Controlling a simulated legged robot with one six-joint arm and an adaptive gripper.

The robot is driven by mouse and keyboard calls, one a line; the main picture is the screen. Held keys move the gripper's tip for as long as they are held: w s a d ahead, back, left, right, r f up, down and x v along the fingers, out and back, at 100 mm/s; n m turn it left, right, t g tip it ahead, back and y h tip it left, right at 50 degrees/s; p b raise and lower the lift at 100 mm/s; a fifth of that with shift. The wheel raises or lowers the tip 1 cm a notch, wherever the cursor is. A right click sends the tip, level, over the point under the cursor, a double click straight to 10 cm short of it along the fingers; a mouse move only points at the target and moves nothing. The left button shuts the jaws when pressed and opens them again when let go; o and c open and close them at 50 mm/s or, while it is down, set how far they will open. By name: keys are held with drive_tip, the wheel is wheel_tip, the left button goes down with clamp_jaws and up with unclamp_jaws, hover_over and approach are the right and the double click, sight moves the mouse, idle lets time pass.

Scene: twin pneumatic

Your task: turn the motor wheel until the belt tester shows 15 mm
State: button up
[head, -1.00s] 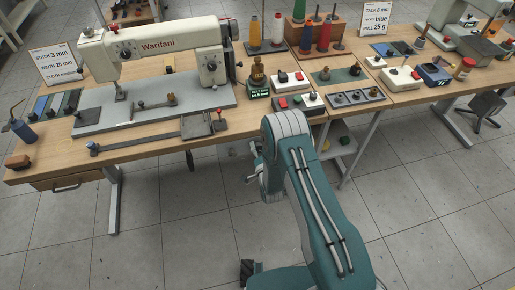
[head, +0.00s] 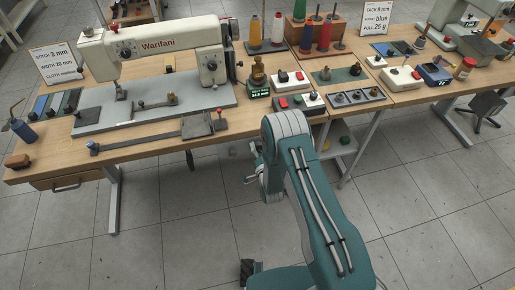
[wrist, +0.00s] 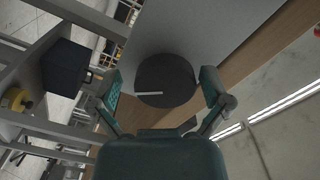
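The motor wheel is a dark round disc (wrist: 168,80) with a white mark on its face, seen in the wrist view below the grey underside of the table. My gripper (wrist: 163,98) has its fingers spread on either side of the wheel; I cannot tell whether they touch it. In the head view my gripper (head: 254,166) is at the table's front edge, partly hidden by my arm. The belt tester (head: 258,90) seems to be the small device with a green-lit display on the table right of the sewing machine; its digits are too small to read surely.
The sewing machine (head: 150,50) stands on the wooden table (head: 60,150). In the wrist view, table frame bars and a dark box (wrist: 67,67) are at the left.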

drive_tip(key=shift+r, duration=0.1)
drive_tip(key=v, duration=1.2)
